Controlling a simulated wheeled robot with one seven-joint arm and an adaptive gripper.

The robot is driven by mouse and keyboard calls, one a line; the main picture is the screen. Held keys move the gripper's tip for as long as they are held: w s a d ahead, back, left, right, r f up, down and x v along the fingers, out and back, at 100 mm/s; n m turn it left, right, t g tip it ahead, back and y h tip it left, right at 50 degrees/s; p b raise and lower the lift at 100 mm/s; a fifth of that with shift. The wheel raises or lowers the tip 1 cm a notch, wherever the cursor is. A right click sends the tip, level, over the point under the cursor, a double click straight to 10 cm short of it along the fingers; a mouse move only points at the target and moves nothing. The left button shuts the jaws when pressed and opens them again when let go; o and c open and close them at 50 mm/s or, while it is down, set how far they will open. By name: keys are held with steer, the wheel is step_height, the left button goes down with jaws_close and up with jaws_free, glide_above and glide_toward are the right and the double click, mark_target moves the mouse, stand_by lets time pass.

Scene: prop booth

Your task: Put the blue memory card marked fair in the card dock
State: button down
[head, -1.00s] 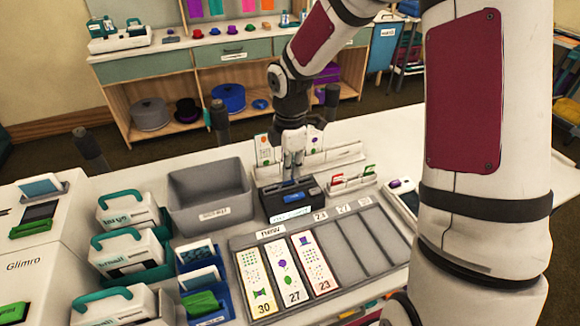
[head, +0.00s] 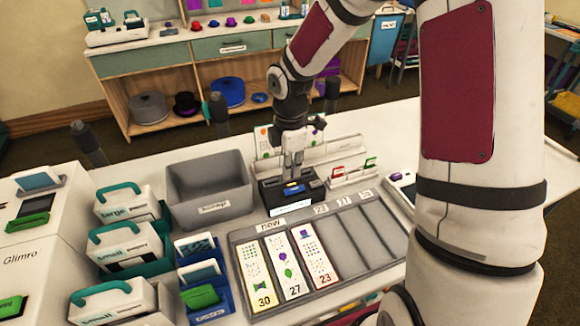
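A black box with a pale front label, which looks like the card dock (head: 274,196), stands on the table behind the board of strips. A small blue piece (head: 294,189), which looks like the blue memory card, shows at the middle of its top; its marking is too small to read. My gripper (head: 293,174) points down right above the blue piece. Its fingers look close together, and I cannot tell whether they touch the blue piece or are parted.
A grey empty bin (head: 208,211) stands left of the dock. A small rack with red and green cards (head: 352,174) is at its right. The grey board (head: 372,240) in front holds several strips. Labelled cases (head: 128,205) with teal handles stand at the left.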

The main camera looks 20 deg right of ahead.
steer(key=c, duration=1.7)
jaws_free()
step_height(320, 180, up, 12)
